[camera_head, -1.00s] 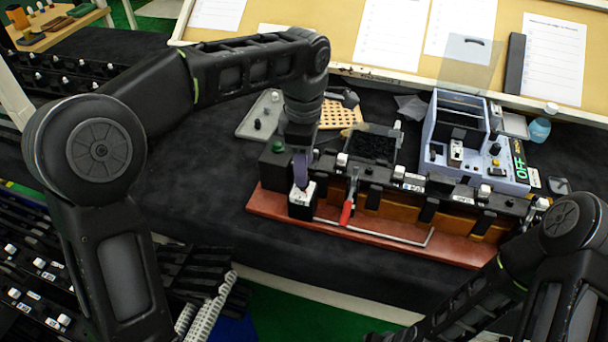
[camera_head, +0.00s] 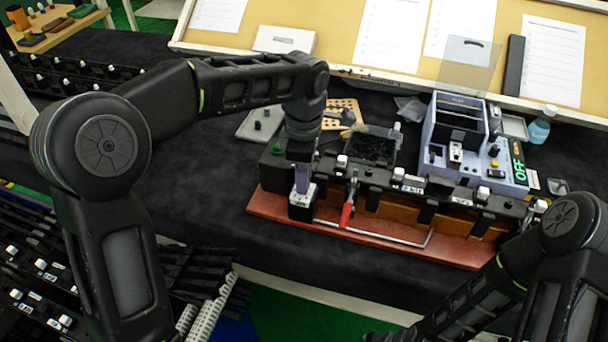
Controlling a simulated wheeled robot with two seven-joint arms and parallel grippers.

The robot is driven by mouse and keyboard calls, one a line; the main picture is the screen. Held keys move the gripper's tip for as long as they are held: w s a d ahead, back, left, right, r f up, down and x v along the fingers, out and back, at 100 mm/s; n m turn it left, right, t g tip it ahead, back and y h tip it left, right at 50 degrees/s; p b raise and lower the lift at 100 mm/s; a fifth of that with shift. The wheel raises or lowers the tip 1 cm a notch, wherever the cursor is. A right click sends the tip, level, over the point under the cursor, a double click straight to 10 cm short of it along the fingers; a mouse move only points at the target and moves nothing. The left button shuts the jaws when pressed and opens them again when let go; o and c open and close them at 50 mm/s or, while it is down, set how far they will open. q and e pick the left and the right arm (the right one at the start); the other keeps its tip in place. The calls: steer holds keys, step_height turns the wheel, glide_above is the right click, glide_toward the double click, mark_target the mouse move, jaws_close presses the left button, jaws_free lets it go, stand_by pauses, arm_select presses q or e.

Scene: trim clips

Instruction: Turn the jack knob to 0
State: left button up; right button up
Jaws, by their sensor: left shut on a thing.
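My left gripper (camera_head: 302,183) points down at the left end of the red-brown fixture base (camera_head: 272,203). Its purplish fingers are shut at the white top (camera_head: 300,196) of a small black block (camera_head: 301,212). This looks like the jack knob, but the fingers hide most of it and I cannot read a number. A green round knob (camera_head: 278,149) sits on a dark box just behind and left of the gripper. My right arm comes in at the lower right; its gripper is out of view.
A row of black clips with white tops (camera_head: 398,174) runs along the fixture, with a red-handled clamp (camera_head: 347,213) close right of the gripper. A blue-grey tester (camera_head: 518,185) reading OFF stands at the right. Behind are a black bin (camera_head: 371,149) and a perforated board (camera_head: 345,108).

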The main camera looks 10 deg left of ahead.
arm_select(q)
jaws_close()
